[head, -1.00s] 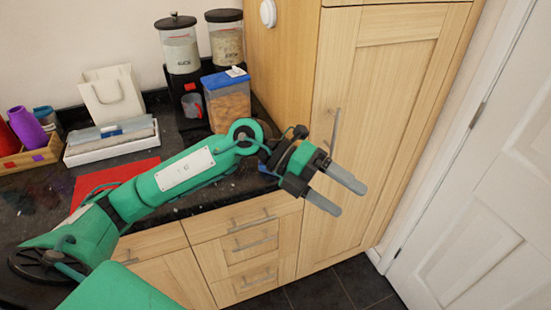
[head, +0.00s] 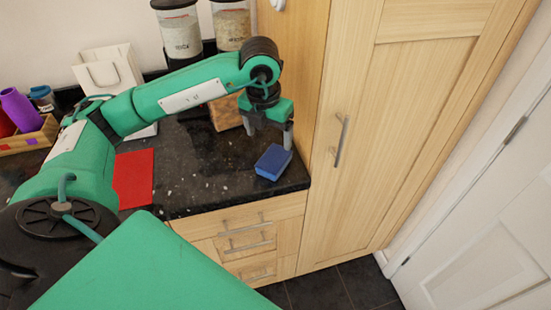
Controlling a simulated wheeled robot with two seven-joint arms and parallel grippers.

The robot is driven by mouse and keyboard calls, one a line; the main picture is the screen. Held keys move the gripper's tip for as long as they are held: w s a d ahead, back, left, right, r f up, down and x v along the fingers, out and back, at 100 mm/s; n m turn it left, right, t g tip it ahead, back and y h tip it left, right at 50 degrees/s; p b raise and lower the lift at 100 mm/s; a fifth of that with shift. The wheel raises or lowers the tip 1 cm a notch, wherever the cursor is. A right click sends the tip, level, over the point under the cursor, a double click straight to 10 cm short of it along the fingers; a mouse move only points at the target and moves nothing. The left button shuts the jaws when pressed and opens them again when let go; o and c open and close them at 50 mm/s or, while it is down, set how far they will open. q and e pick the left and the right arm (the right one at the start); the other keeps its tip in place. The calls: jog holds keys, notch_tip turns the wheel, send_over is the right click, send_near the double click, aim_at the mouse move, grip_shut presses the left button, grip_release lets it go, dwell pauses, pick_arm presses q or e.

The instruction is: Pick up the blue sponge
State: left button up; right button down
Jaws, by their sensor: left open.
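The blue sponge (head: 273,162) lies on the dark granite counter (head: 205,180), near its front right corner by the tall cabinet. My left gripper (head: 269,140) points down just behind and above the sponge. Its two fingers are apart with nothing between them. One finger shows close to the sponge's far right edge; whether it touches cannot be told. My right gripper is not in view.
A red mat (head: 134,178) lies on the counter to the left. The tall wooden cabinet (head: 322,150) walls off the right side. Counter left of the sponge is clear.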

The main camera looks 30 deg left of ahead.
aim_at(274, 158)
pick_arm(q)
jog(key=f, duration=0.3)
jog(key=shift+w, duration=0.3)
jog(key=shift+d+f+p, duration=0.2)
jog(key=shift+f+p, duration=0.2)
jog(key=shift+f, duration=0.45)
jog(key=f, duration=0.2)
jog(key=f+p, duration=0.1)
jog(key=shift+w+d+f, duration=0.2)
jog(key=shift+w+f, duration=0.05)
jog(key=shift+f, duration=0.35)
jog(key=c, duration=1.1)
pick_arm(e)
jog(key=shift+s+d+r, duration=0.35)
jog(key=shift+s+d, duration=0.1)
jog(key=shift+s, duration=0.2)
